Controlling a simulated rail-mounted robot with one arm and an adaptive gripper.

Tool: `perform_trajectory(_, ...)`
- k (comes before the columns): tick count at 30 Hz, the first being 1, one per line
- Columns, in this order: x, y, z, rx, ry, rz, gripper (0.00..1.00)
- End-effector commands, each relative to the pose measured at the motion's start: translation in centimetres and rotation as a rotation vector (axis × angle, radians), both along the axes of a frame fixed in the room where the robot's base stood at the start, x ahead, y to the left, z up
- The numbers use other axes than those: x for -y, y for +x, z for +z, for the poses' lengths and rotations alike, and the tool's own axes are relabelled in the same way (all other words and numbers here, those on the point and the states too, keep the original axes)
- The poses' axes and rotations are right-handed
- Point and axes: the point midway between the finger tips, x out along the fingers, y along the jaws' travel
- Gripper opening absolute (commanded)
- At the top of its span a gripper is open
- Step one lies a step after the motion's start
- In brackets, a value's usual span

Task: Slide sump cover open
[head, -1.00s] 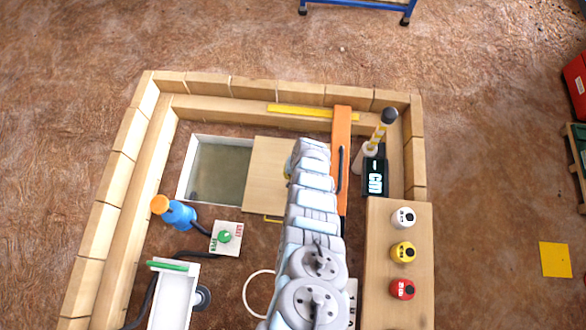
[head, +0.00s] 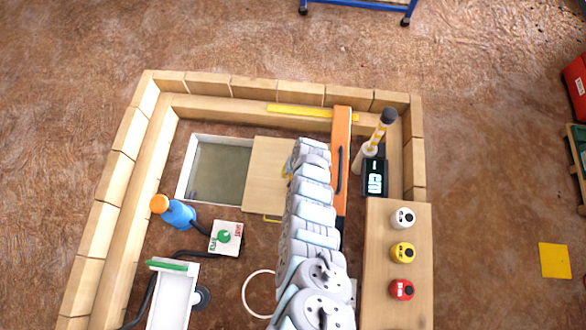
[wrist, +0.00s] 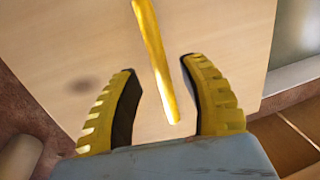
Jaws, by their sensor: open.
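The sump cover (head: 262,175) is a pale wooden panel in the head view. It lies to the right of an open white-framed pit (head: 220,170) with murky greenish water. In the wrist view the cover (wrist: 70,40) fills most of the background, with a yellow bar handle (wrist: 155,60) on it. My gripper (wrist: 160,66) is open, and its two yellow ribbed fingers stand on either side of the handle's near end. Gaps show between the handle and both fingers. In the head view my arm hides the cover's right side and most of the gripper.
A timber border (head: 265,90) surrounds the work area. An orange beam (head: 341,130) stands right of my arm. A blue bottle (head: 178,213) and a box with a green button (head: 224,236) sit lower left. A wooden board (head: 380,225) with coloured knobs lies right.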

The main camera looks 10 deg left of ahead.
Motion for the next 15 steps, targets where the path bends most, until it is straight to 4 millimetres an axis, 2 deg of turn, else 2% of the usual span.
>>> perform_trajectory(15,0.8,0.5,3.1,0.007,-0.001,-0.022,0.43)
